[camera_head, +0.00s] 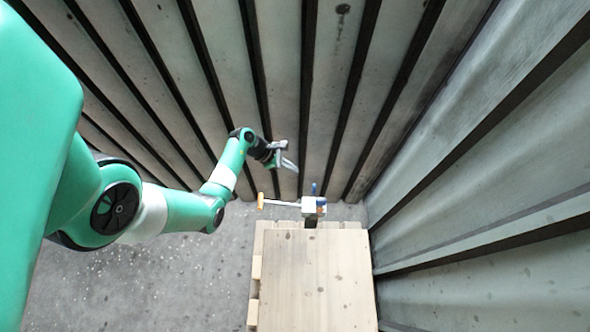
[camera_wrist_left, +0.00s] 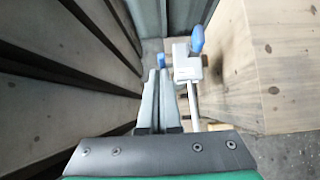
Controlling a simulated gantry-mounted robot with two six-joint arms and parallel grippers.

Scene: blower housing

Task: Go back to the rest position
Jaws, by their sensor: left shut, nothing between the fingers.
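My left gripper (camera_head: 290,165) is at the end of the green arm, against the slatted back wall in the head view. It is shut and empty, a little above and left of a white device (camera_head: 313,206) with blue knobs and a rod ending in an orange handle (camera_head: 261,201). In the left wrist view the two grey fingers (camera_wrist_left: 160,77) lie together, beside the white device (camera_wrist_left: 186,62) and its rod. A gap between fingers and device cannot be judged there. My right gripper is in neither view.
A pale wooden table or pallet stack (camera_head: 312,280) stands at the bottom centre, with the device at its far edge. Corrugated metal walls (camera_head: 490,150) close off the back and right. Bare concrete floor (camera_head: 190,275) lies to the left of the wood.

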